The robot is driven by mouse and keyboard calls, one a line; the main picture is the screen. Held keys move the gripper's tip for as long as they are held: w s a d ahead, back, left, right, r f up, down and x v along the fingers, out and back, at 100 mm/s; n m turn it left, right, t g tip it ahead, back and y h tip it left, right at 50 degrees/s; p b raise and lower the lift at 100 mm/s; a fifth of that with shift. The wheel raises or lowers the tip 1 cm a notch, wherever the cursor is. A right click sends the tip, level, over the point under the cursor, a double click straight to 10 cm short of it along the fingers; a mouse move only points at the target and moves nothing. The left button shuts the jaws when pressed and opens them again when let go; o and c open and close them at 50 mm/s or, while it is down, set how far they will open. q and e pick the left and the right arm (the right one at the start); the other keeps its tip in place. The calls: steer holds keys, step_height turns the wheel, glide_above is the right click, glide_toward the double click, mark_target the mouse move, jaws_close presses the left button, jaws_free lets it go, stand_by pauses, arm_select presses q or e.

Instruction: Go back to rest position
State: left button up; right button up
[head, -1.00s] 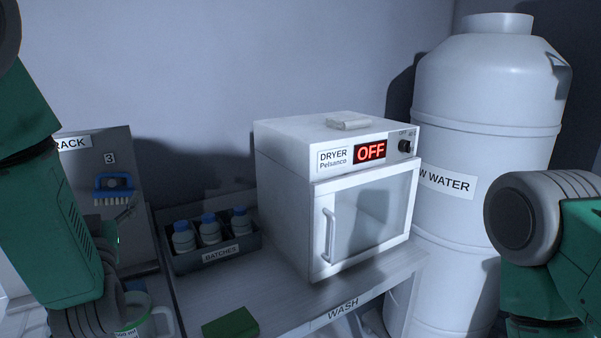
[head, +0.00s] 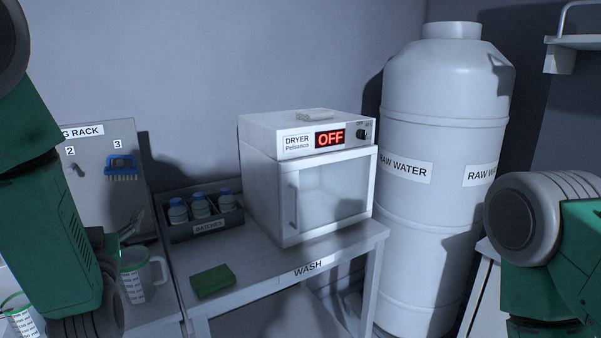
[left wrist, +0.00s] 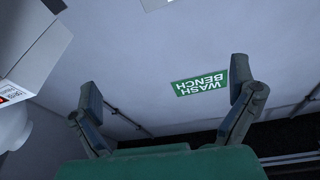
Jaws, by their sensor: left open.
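My left gripper (left wrist: 165,88) is open in the left wrist view. Its two fingers are spread wide with nothing between them, facing a wall that bears a green WASH BENCH sign (left wrist: 200,82). In the head view my left arm hangs at the left edge, and a grey part of the left gripper (head: 132,226) shows beside it, in front of the rack panel; the rest is hidden behind the arm. My right arm shows at the right edge, but its gripper is out of the picture.
The wash bench (head: 265,268) bears a dryer (head: 262,190) reading OFF, a batches crate (head: 208,227) of bottles and a green block (head: 212,281). A raw water tank (head: 442,225) stands right. Left are a rack panel (head: 90,165) with a blue brush (head: 121,168) and measuring jugs (head: 138,275).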

arm_select(q)
steer(key=s+d+f+m+g+h+b, duration=0.1)
steer(key=s+f+g+h+b, duration=0.15)
steer(key=f, duration=0.85)
steer(key=s+d+f+m+g+h+b, duration=0.1)
steer(key=s+d+f+g+h, duration=0.2)
steer(key=f, duration=0.9)
steer(key=s+f+m+g+h+b, duration=0.1)
steer(key=s+f+g+b, duration=0.3)
steer(key=f, duration=0.7)
steer(key=s+d+f+g+h+b, duration=0.1)
steer(key=s+f+g, duration=0.3)
steer(key=s+f, duration=0.4)
steer(key=s+d+f+m+g+h+b, duration=0.1)
steer(key=s+f+g, duration=0.3)
steer(key=s, duration=1.2)
step_height(320, 180, down, 4)
steer(key=shift+s+d+f+h+b, duration=0.1)
steer(key=shift+s+d+h+b, duration=0.25)
steer(key=shift+d, duration=0.5)
arm_select(e)
step_height(320, 180, down, 10)
steer(key=shift+w+a+f, duration=0.15)
steer(key=shift+w+f, duration=0.05)
steer(key=shift+w, duration=0.1)
arm_select(q)
steer(key=shift+w+g, duration=0.25)
steer(key=shift+w, duration=0.05)
